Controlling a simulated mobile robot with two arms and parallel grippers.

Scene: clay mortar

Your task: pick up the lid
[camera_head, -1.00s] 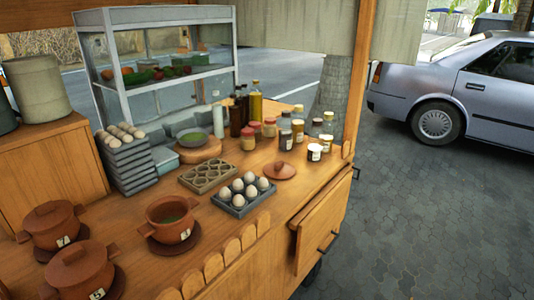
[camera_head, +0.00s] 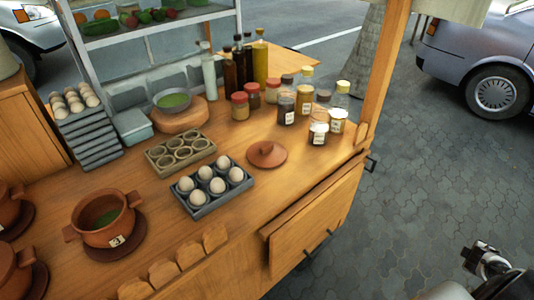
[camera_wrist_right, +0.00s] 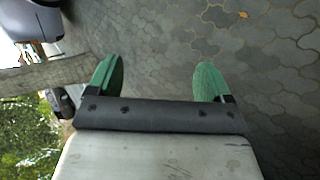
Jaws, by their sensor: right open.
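The lid (camera_head: 266,153) is a round terracotta disc with a small knob. It lies flat on the wooden counter, right of the egg tray, in the head view. An open clay pot (camera_head: 106,218) with green contents and a tag marked 3 stands on a saucer at the left. My right arm shows at the lower right corner of the head view, away from the counter, with its fingertips out of frame. In the right wrist view my right gripper (camera_wrist_right: 158,80) is open and empty, its two green fingers apart over grey paving. My left gripper is not in view.
An egg tray (camera_head: 200,207) and an empty mould tray (camera_head: 162,160) sit left of the lid. Several jars (camera_head: 318,128) and bottles stand behind it. A wooden post (camera_head: 382,65) rises at the right. Counter in front of the lid is clear.

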